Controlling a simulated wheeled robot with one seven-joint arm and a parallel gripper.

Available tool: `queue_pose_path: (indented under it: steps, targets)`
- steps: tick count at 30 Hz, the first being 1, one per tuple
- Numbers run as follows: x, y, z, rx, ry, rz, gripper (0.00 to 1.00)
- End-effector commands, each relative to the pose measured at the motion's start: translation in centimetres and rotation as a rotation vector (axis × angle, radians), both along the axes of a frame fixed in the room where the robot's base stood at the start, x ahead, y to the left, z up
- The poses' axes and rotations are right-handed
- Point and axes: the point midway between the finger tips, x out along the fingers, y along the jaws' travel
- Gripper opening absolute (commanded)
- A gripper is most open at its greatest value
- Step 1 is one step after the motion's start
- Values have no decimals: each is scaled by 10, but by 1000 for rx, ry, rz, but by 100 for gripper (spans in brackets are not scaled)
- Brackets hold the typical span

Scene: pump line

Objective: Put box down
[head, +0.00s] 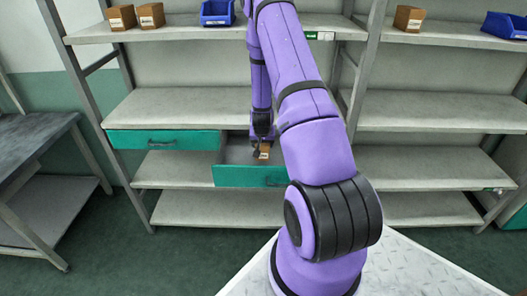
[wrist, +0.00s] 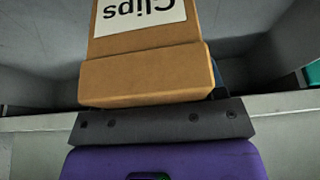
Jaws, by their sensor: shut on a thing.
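A small brown cardboard box (wrist: 145,78) with a white label reading "Clips" fills the middle of the wrist view, upside down in that picture. My gripper (head: 261,140) is shut on the box, which also shows in the head view (head: 264,152) just below the fingers. The box is at the open drawer (head: 240,176) with the green front, over or inside its grey interior. Whether the box touches the drawer floor cannot be told. The fingertips are mostly hidden behind the box in the wrist view.
A shut green drawer (head: 165,140) is to the left of the open one. Shelves above hold brown boxes (head: 151,15) and blue bins (head: 217,12). A grey workbench (head: 35,145) stands at the left. Shelf uprights (head: 364,75) flank the drawers.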

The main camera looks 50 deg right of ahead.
Motion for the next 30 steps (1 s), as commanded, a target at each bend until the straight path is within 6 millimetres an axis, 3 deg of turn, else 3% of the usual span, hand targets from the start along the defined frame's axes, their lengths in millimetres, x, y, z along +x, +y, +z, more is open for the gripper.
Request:
queue_pose_path:
  steps: [10, 22, 23, 26, 30]
  targets:
    - [0, 0, -39, 1, 1, 0, 34]
    - [0, 0, -44, 0, 0, 0, 34]
    - [0, 0, -44, 0, 0, 0, 66]
    - [0, 0, -44, 0, 0, 0, 89]
    - [0, 0, -44, 0, 0, 0, 89]
